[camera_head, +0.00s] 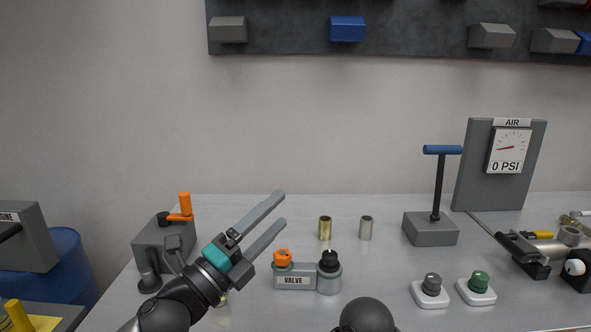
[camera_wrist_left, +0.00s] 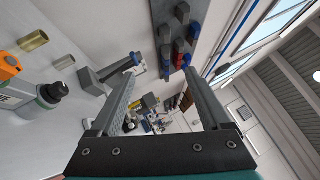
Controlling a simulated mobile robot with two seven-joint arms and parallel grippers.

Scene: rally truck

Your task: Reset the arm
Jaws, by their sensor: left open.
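My left gripper (camera_head: 277,213) is open and empty, with its two grey fingers pointing up and to the right above the left part of the table. In the left wrist view its fingers (camera_wrist_left: 160,85) are spread apart with nothing between them. My left arm comes in from the bottom left. My right gripper is not in view.
On the table (camera_head: 385,285) stand a valve block (camera_head: 294,282), a brass cylinder (camera_head: 325,228), a grey cylinder (camera_head: 366,228), a blue-handled pump (camera_head: 431,229), two buttons (camera_head: 430,292) and an air gauge (camera_head: 509,151). A grey box with an orange lever (camera_head: 185,205) stands left of my gripper.

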